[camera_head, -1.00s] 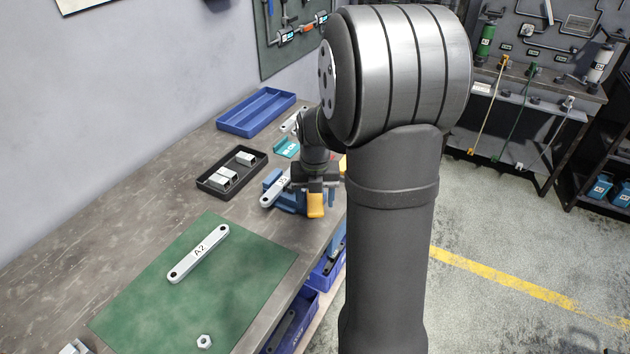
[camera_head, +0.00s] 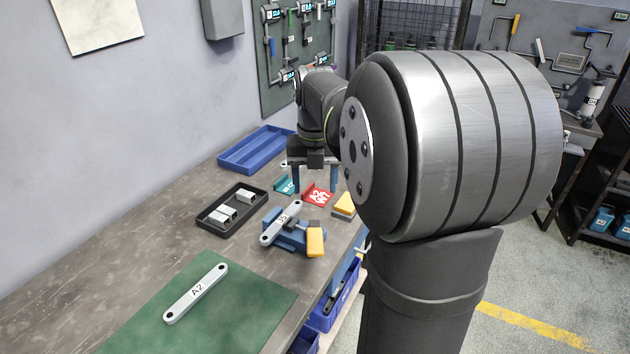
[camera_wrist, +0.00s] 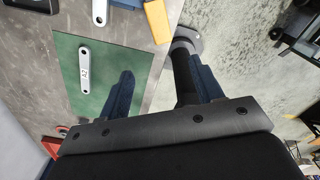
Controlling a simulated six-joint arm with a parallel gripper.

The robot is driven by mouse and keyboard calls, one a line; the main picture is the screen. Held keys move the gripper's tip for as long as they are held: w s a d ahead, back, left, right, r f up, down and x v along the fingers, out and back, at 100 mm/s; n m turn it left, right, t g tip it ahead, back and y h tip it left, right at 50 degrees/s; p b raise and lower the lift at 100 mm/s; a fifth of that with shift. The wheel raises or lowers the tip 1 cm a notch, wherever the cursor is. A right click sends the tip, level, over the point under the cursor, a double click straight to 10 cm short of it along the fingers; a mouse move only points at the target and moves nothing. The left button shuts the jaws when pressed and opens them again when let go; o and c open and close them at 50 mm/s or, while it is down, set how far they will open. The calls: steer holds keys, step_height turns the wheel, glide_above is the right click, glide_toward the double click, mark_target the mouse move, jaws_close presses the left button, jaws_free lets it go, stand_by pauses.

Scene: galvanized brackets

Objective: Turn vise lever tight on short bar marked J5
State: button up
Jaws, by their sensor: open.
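The blue vise (camera_head: 288,241) stands near the right edge of the bench with the short bar marked J5 (camera_head: 274,229) lying across its top. Its lever has a yellow-orange grip (camera_head: 315,242) at the vise's front right, also seen in the wrist view (camera_wrist: 157,20). I cannot tell how firmly the jaws press the bar. My gripper (camera_head: 314,186) is open and empty, above and behind the vise, apart from the lever. Both fingers show in the wrist view (camera_wrist: 163,88) with nothing between them.
The longer bar marked A2 (camera_head: 190,300) lies on the green mat (camera_head: 245,305). A black tray (camera_head: 250,222) with metal pieces and a blue tray (camera_head: 237,160) stand left of the vise. Teal (camera_head: 284,187) and red (camera_head: 318,198) labelled brackets lie behind it, beside a yellow-topped block (camera_head: 346,203).

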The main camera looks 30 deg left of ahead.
mark_target(315, 238)
steer(key=c, duration=0.5)
steer(key=shift+s+a+f+m, duration=0.1)
steer(key=shift+a+f+m, duration=0.05)
steer(key=shift+a+m, duration=0.15)
steer(key=c, duration=0.4)
steer(key=a+f+m, duration=0.1)
steer(key=m, duration=0.1)
steer(key=s+a+m, duration=0.1)
steer(key=m, duration=0.1)
steer(key=a+f+m+h, duration=0.1)
steer(key=m, duration=0.1)
steer(key=shift+s+f, duration=0.3)
jaws_close()
steer(key=s+a+f+m+t+h, duration=0.1)
steer(key=s+a+f+m, duration=0.35)
steer(key=m, duration=0.65)
steer(key=w+d+f, duration=0.4)
steer(key=f, duration=0.5)
steer(key=shift+d+f, duration=0.35)
steer(key=shift+f, duration=0.05)
